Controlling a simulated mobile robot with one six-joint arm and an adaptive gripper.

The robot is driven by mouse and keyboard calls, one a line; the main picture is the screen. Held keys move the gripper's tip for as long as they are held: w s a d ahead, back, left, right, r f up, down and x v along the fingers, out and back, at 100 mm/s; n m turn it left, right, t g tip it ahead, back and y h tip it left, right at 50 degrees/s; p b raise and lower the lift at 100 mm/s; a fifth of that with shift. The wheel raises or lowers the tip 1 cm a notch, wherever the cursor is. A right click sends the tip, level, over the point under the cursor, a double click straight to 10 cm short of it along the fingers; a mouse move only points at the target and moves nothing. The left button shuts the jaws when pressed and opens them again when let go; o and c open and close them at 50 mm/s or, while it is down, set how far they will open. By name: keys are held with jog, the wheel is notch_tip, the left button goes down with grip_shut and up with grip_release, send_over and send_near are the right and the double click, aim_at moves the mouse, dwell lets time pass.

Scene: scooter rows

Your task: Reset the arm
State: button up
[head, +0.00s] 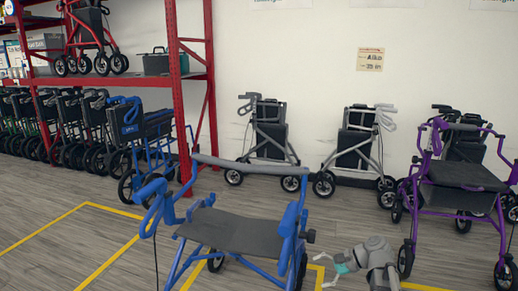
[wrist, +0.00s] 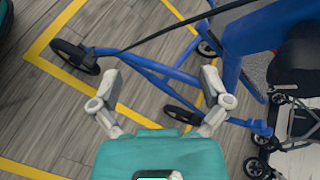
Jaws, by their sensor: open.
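My gripper (head: 333,273) is at the bottom of the head view, just right of a blue rollator (head: 235,232) with a dark grey seat. In the wrist view my gripper (wrist: 162,92) is open, its two fingers wide apart with nothing between them. Beyond the fingers, the blue frame and wheels of a rollator (wrist: 160,68) show above the floor. The fingers look apart from the frame, though the right one lies close to it in the picture.
A purple rollator (head: 455,190) stands at the right. Grey rollators (head: 268,140) stand along the white wall. A red rack (head: 180,90) stands at the left with a row of dark folded rollators (head: 60,120). Yellow lines (head: 105,262) mark the wooden floor, which is clear at the lower left.

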jog(key=s+a+f+n+g+h+p, duration=0.2)
jog(key=s+f+n+h+p, duration=0.2)
jog(key=s+n+h, duration=0.65)
notch_tip(320, 180, up, 38)
jog(key=w+n+p, duration=0.1)
jog(key=w+p, duration=0.1)
jog(key=p, duration=3.5)
jog(key=shift+f+h, duration=0.25)
jog(key=shift+h, duration=0.1)
jog(key=shift+n, duration=0.25)
